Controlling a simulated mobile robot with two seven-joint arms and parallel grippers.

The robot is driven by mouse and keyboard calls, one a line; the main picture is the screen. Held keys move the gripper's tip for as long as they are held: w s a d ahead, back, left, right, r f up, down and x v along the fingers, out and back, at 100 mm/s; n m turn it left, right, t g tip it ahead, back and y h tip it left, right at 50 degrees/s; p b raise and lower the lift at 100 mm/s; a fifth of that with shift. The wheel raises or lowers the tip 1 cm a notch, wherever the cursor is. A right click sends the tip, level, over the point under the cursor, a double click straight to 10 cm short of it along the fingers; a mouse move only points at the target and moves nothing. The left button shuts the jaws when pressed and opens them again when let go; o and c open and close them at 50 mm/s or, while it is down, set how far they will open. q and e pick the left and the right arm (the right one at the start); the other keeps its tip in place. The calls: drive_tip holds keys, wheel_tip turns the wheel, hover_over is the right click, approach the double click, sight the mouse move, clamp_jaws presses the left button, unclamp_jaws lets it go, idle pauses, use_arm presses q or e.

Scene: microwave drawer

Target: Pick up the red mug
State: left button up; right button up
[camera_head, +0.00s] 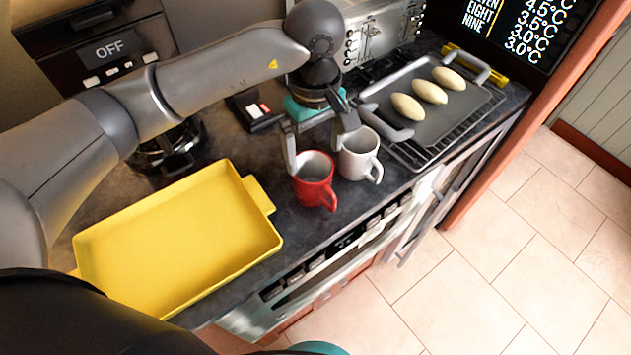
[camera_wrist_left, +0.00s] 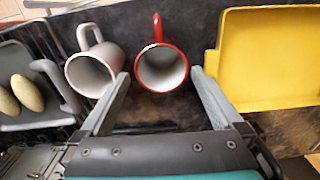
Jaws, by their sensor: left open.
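The red mug (camera_head: 314,182) stands upright on the dark counter, its handle toward the counter's front edge. In the left wrist view the red mug (camera_wrist_left: 161,66) shows its pale inside between the fingertips. My left gripper (camera_head: 318,150) is open and empty, its fingers pointing down at the mug. One finger is at the mug's left side, the other is near the white mug. In the left wrist view the left gripper (camera_wrist_left: 160,80) has one finger on either side of the red mug's rim; I cannot tell whether they touch it. My right gripper is not in view.
A white mug (camera_head: 358,155) stands close to the right of the red mug. A yellow tray (camera_head: 180,240) lies to the left. A dark pan (camera_head: 440,112) with three oval pale items sits on a rack at right. The counter's front edge is near the mugs.

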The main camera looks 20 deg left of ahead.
sight(315, 169)
use_arm(q)
drive_tip(key=shift+s+d+f+p, duration=0.1)
drive_tip(key=shift+f+p, duration=0.1)
drive_tip(key=shift+f, duration=1.15)
drive_tip(key=shift+s+f+p, duration=0.1)
drive_tip(key=shift+f+p, duration=0.05)
drive_tip(key=shift+f, duration=1.2)
drive_tip(key=c, duration=1.5)
drive_tip(key=shift+r, duration=0.1)
